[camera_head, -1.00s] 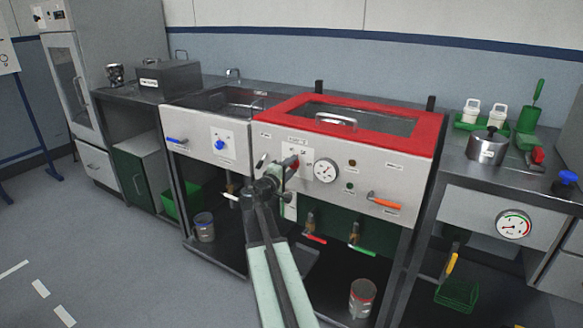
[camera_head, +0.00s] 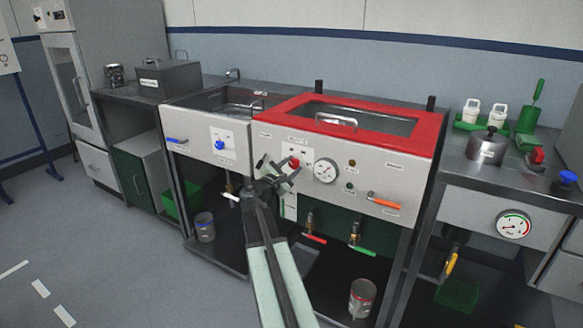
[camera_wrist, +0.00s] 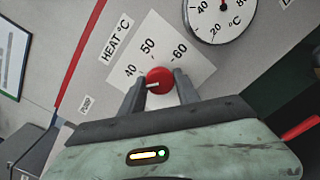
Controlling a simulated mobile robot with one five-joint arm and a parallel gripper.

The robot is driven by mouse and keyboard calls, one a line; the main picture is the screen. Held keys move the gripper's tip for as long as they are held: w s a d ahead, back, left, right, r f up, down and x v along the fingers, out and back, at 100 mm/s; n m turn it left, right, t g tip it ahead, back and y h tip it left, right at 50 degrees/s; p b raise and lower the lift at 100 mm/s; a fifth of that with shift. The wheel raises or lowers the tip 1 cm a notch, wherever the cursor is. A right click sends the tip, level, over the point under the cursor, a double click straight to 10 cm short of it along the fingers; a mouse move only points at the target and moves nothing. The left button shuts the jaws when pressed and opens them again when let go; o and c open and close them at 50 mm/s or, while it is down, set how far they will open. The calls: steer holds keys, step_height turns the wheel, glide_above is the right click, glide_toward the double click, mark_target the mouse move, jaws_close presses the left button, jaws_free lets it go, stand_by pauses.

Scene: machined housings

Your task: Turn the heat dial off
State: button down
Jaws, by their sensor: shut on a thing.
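The heat dial is a round red knob on a white plate (camera_wrist: 200,62) marked 40, 50 and 60, under a "HEAT °C" label. My gripper (camera_wrist: 159,88) is shut on the dial, one finger on each side. In the head view my gripper (camera_head: 279,171) reaches the front panel of the red-topped unit, and the red dial (camera_head: 294,162) shows just beyond the fingers, partly hidden.
A temperature gauge (camera_head: 326,171) is right of the dial, and it shows large in the wrist view (camera_wrist: 222,12). An orange lever (camera_head: 383,201) is farther right. A blue knob (camera_head: 219,144) is to the left. Red and green valve handles (camera_head: 361,250) hang below the panel.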

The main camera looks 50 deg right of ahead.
steer(key=n, duration=0.3)
steer(key=shift+w+a+n, duration=0.1)
steer(key=shift+n, duration=2.2)
steer(key=c, duration=0.9)
jaws_free()
steer(key=v, duration=0.7)
steer(key=shift+a, duration=0.35)
